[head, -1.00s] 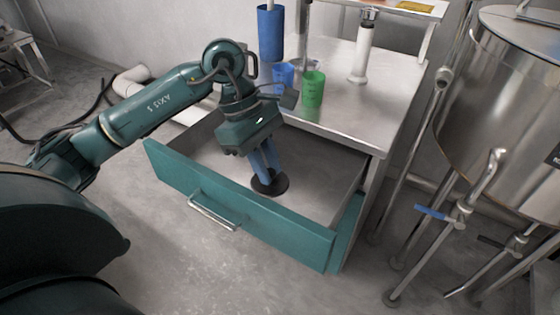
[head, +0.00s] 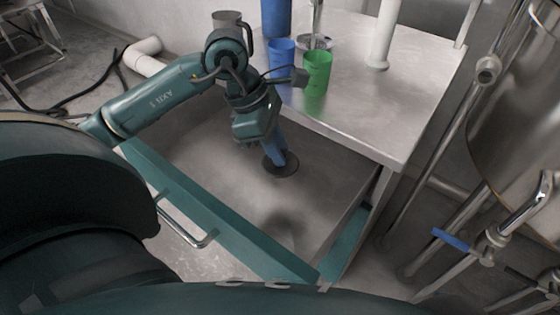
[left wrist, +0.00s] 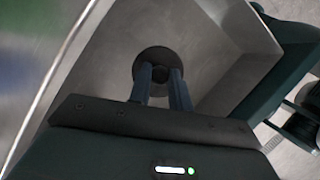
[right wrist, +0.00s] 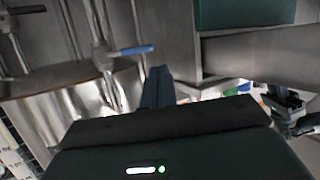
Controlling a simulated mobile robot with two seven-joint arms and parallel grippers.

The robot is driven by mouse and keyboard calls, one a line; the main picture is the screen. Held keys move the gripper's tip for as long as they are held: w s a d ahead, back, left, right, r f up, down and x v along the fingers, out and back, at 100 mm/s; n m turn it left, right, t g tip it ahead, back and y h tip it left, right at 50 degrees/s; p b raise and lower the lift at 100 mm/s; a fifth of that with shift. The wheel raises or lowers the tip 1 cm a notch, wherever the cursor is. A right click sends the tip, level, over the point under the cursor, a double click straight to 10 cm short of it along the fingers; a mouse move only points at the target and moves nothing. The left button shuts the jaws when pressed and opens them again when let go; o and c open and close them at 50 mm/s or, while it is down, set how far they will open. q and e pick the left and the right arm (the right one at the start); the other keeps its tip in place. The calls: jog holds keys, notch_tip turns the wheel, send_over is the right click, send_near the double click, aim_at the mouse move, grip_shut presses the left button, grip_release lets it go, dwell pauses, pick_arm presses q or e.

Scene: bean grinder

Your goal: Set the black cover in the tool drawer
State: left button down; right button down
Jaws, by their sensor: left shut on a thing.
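The black cover (head: 284,168) is a round dark disc with a knob. It is inside the open tool drawer (head: 215,222), over its grey floor. My left gripper (head: 277,152) reaches down from above and is shut on the cover's knob. In the left wrist view the disc (left wrist: 158,55) lies beyond the fingertips (left wrist: 161,78), with the knob between them. Whether the cover touches the drawer floor is hard to tell. My right gripper (right wrist: 158,88) shows only in the right wrist view, fingers together and empty, below the drawer's teal panel (right wrist: 245,12).
The steel table (head: 375,105) above the drawer holds a blue cup (head: 282,58), a green cup (head: 316,72) and a grey mug (head: 228,18). A steel vessel with pipes and a blue-handled valve (head: 451,239) stands to the right. The drawer floor around the cover is clear.

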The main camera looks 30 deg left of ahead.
pick_arm(q)
notch_tip(320, 180, down, 9)
jog(key=shift+r+b, duration=0.15)
jog(key=shift+b, duration=0.65)
pick_arm(e)
jog(key=shift+w+a+n+t+y, duration=0.15)
jog(key=shift+w+n+t+y, duration=0.2)
jog(key=shift+t, duration=0.35)
jog(key=shift+f, duration=0.15)
pick_arm(q)
jog(key=c, duration=1.7)
grip_release()
jog(key=shift+f, duration=0.2)
jog(key=shift+c, duration=0.2)
jog(key=o, duration=0.5)
jog(key=shift+r, duration=0.1)
jog(key=shift+c, duration=0.2)
jog(key=shift+r, duration=0.2)
jog(key=p+v, duration=0.2)
jog(key=v, duration=0.9)
jog(key=shift+r, duration=0.4)
pick_arm(e)
jog(key=shift+s+g, duration=0.45)
jog(key=shift+g, duration=0.35)
pick_arm(q)
jog(key=shift+a, duration=0.15)
